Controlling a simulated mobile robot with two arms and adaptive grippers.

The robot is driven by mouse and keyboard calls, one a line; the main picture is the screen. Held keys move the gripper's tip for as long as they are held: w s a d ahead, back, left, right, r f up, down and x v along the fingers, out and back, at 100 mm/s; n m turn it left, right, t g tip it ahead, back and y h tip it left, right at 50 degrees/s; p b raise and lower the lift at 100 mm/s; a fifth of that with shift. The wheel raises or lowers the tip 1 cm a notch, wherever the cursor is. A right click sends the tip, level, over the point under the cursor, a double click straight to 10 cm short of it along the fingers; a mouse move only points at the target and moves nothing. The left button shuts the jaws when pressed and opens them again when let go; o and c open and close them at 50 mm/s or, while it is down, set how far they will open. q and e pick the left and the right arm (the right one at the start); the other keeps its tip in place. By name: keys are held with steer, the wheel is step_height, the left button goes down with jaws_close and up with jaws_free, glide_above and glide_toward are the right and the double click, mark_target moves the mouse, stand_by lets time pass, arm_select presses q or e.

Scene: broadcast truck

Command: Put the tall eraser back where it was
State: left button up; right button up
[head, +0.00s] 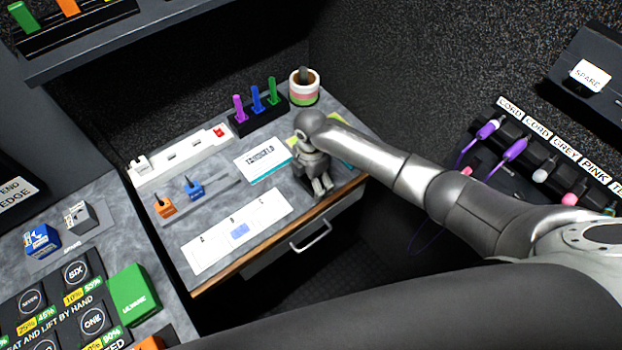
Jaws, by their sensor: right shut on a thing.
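My right gripper (322,188) reaches in from the right over the front right part of the grey desk (215,220). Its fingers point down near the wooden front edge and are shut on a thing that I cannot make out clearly. A dark shape shows beside the fingers, partly hidden by the gripper. I cannot tell for sure whether it is the tall eraser, and no other eraser is clearly recognisable. A white sheet (207,250) with lettered fields and a blue patch lies left of the gripper. My left gripper is not in view.
A black holder (262,124) with purple, blue and green pens and a striped cup (304,92) stand at the back. A white power strip (180,154), orange (164,207) and blue (194,188) small blocks and a white-and-teal box (262,162) take up the left and middle.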

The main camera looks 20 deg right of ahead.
steer(key=shift+f, duration=0.1)
steer(key=o, duration=1)
step_height(320, 180, up, 12)
steer(key=shift+r+b, duration=0.2)
steer(key=shift+b, duration=0.3)
steer(key=shift+f, duration=0.1)
